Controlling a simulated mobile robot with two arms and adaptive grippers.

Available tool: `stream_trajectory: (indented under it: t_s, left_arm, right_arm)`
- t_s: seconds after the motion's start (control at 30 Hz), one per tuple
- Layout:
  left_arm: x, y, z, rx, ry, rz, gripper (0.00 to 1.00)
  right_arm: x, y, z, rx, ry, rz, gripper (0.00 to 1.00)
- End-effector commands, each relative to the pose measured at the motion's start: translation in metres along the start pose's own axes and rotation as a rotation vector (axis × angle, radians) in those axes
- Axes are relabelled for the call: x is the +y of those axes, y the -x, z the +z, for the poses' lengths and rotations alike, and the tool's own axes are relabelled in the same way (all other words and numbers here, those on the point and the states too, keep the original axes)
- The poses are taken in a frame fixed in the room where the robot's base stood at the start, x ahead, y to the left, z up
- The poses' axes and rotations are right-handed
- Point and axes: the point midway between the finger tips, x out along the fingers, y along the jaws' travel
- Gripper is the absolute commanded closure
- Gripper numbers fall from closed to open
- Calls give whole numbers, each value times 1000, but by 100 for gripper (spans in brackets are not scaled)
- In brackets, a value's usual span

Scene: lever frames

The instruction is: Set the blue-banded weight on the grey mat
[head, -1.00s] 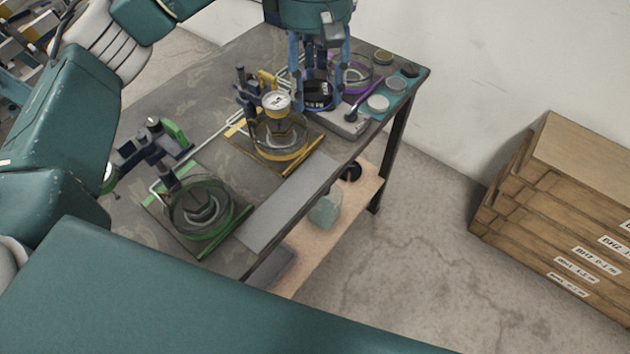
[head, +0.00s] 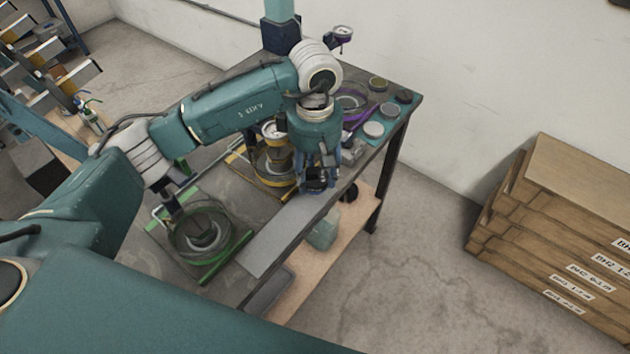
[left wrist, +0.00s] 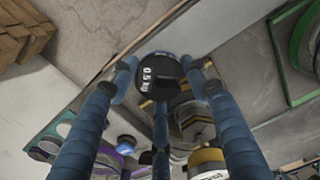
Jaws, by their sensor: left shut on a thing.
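The weight is dark with "0.5" lettering on its top; it shows in the left wrist view (left wrist: 160,76) between the blue fingers, with a thin blue edge at its far side. My left gripper (head: 317,186) is shut on it, pointing down over the far right end of the grey mat. The grey mat (head: 278,238) is a light strip along the table's front edge, and its visible part is bare. Whether the weight touches the mat cannot be told, as the fingers hide its underside. My right gripper is not in view.
A yellow lever frame (head: 270,172) stands close left of the gripper, and a green one (head: 204,236) further left. A purple one (head: 352,106) is behind. Small round discs (head: 373,130) lie at the far right corner. Wooden boxes (head: 560,220) stand on the floor.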

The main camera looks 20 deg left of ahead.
Motion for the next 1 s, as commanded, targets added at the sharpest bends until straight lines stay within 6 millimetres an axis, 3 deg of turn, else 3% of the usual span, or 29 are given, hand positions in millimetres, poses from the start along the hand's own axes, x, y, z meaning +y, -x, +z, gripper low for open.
stream_trajectory:
  t_s: [0.27, 0.67, 0.7, 0.77, 1.0]
  left_arm:
    - [0, -34, 1, -2, -1, 0, 98]
    - [0, -41, 0, 0, -1, 1, 98]
    - [-1, -40, 0, 0, -1, -1, 45]
    - [-1, -40, 0, 0, -1, -2, 34]
    - [-1, -40, 0, 1, 0, -1, 34]
  right_arm:
    - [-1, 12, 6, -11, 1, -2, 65]
    - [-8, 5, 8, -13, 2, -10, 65]
    - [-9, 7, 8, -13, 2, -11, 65]
    - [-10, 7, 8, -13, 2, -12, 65]
    - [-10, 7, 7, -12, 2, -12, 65]
